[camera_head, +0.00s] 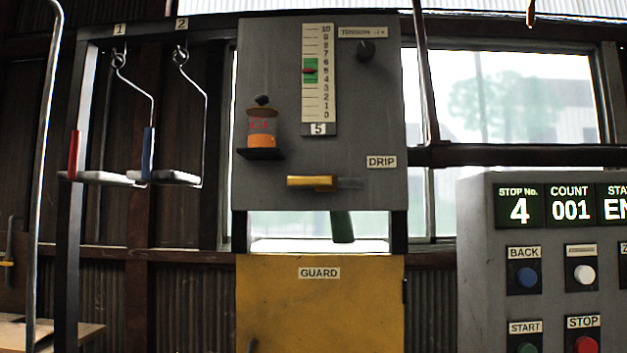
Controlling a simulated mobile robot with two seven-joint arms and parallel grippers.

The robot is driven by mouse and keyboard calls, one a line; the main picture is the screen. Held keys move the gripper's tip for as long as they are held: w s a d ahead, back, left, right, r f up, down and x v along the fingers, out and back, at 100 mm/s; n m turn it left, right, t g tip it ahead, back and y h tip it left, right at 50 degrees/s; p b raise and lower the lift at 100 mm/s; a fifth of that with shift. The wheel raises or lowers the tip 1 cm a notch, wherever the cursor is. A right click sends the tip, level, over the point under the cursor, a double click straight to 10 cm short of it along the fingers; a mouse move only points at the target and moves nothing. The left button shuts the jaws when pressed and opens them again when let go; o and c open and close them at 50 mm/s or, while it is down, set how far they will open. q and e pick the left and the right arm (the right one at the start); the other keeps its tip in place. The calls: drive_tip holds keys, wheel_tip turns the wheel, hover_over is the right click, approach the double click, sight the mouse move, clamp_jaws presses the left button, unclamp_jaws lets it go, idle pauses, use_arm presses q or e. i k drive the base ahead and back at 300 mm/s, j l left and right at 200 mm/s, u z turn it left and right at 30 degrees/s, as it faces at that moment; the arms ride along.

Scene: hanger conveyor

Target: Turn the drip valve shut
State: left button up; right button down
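The drip valve shows as a yellow handle (311,183) on the lower part of the grey panel (270,190). The handle lies level, pointing left, with a dim grey piece at its right end. A DRIP label (382,162) sits above and to the right of it. An oil cup (262,127) with orange contents and a dark cap stands on a small black shelf to the upper left of the handle. I cannot tell whether oil is dripping. Neither of my grippers is in view.
A yellow GUARD panel (320,310) stands below. A tension knob (366,50) and a scale (319,75) are above. A control box (475,260) with buttons is at right. Two hangers (205,110) hang at left. A dark green piece (342,226) sticks down under the grey panel.

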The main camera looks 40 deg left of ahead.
sight(292, 180)
drive_tip(key=k+j+z, duration=0.2)
drive_tip(key=j, duration=0.15)
drive_tip(key=j+z, duration=0.2)
drive_tip(key=j, duration=0.15)
drive_tip(key=k+j+z, duration=0.1)
drive_tip(key=k+j, duration=0.15)
drive_tip(key=j, duration=0.25)
drive_tip(key=k+j+z, duration=0.1)
drive_tip(key=k+j, duration=0.15)
drive_tip(key=j, duration=0.2)
drive_tip(key=k+j+z, duration=0.15)
drive_tip(key=j, duration=0.3)
drive_tip(key=k, duration=0.1)
